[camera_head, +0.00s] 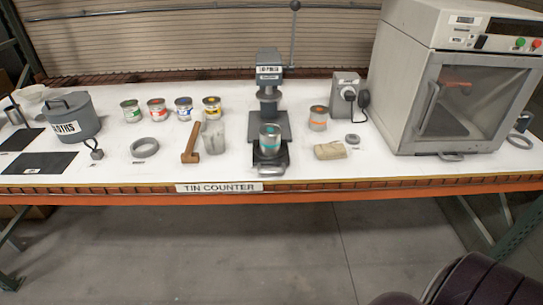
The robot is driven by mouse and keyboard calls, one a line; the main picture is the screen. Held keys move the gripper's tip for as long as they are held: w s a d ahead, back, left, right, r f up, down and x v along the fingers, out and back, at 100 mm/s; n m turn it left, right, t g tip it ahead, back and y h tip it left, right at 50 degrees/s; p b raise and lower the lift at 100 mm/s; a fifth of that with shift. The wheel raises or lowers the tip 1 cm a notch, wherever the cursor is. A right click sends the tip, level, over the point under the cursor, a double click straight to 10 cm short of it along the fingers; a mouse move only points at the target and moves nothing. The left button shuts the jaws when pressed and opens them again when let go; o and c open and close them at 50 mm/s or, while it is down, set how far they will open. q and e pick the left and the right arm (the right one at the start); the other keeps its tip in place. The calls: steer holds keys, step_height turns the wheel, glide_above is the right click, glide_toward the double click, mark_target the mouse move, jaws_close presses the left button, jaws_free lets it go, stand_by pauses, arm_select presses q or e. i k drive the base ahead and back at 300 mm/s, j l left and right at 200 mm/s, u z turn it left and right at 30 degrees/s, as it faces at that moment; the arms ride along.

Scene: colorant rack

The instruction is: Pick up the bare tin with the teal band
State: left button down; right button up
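The bare tin with the teal band (270,140) stands upright on the base of the grey press (283,121), at the middle of the counter near its front. The press head is above and behind it. Neither of my grippers is in the head view, and nothing is touching the tin.
Several labelled tins (157,109) stand in a row at left. An orange-banded tin (318,118) and a tan cloth (330,150) are right. A large oven (455,85) fills the right end.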

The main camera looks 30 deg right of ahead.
mark_target(269, 147)
steer(key=i+z, duration=0.2)
steer(key=z, duration=0.15)
steer(key=i+z, duration=0.3)
steer(key=k+l, duration=0.05)
